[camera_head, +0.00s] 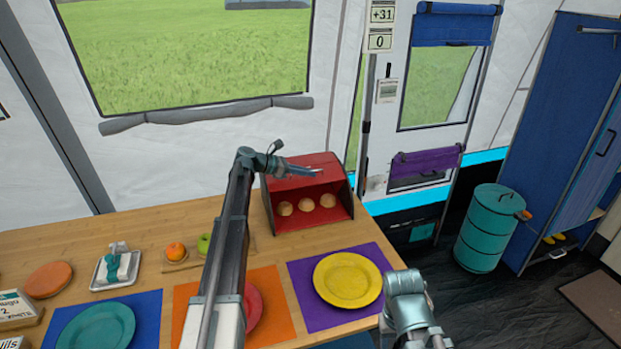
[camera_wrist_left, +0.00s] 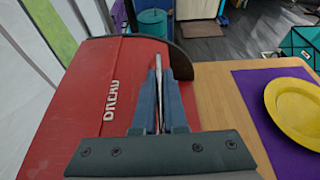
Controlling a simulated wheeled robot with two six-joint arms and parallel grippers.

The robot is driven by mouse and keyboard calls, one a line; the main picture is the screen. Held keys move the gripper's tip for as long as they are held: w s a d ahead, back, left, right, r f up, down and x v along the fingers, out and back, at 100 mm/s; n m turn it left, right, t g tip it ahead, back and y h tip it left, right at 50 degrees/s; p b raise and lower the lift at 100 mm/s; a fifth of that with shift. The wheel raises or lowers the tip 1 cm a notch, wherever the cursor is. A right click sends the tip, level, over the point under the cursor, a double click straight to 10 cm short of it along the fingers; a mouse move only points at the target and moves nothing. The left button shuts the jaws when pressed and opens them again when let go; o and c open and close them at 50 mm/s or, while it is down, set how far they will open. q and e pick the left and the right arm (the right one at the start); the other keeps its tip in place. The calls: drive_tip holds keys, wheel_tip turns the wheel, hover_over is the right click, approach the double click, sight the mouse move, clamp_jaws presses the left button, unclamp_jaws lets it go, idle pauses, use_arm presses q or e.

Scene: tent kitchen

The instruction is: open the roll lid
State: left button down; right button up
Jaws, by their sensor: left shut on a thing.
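The red bread box (camera_head: 313,222) stands at the right back of the wooden table, in front of the tent wall. Its front is open in the head view, and three bread rolls (camera_head: 307,203) show inside. The red roll lid (camera_wrist_left: 75,95), with white lettering, fills the left of the left wrist view. My left gripper (camera_head: 303,171) is at the upper front of the box. It is shut on the metal lid handle (camera_wrist_left: 158,85), which runs between its blue fingers (camera_wrist_left: 160,100). My right gripper (camera_head: 428,335) is at the bottom edge, right of the table; its fingertips are unclear.
A yellow plate (camera_head: 347,280) on a purple mat (camera_head: 305,300) lies in front of the box. An orange (camera_head: 176,251) and a green apple (camera_head: 204,243) sit left of my left arm. A teal barrel (camera_head: 485,232) stands on the floor at right.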

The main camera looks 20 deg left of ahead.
use_arm(q)
drive_tip(key=shift+w+a+r+p, duration=0.2)
drive_tip(key=shift+w+a, duration=0.3)
drive_tip(key=shift+w, duration=0.2)
drive_tip(key=shift+w+a+r+p, duration=0.2)
drive_tip(key=shift+w+a, duration=0.25)
drive_tip(key=shift+w, duration=0.25)
drive_tip(key=c, duration=1)
unclamp_jaws()
drive_tip(key=shift+o, duration=0.2)
drive_tip(key=p+v, duration=0.5)
drive_tip(key=v, duration=0.7)
drive_tip(key=shift+s+a+r, duration=0.15)
drive_tip(key=shift+a+r, duration=0.05)
drive_tip(key=shift+s+a+r, duration=0.15)
drive_tip(key=shift+s+a, duration=0.2)
drive_tip(key=shift+a, duration=0.15)
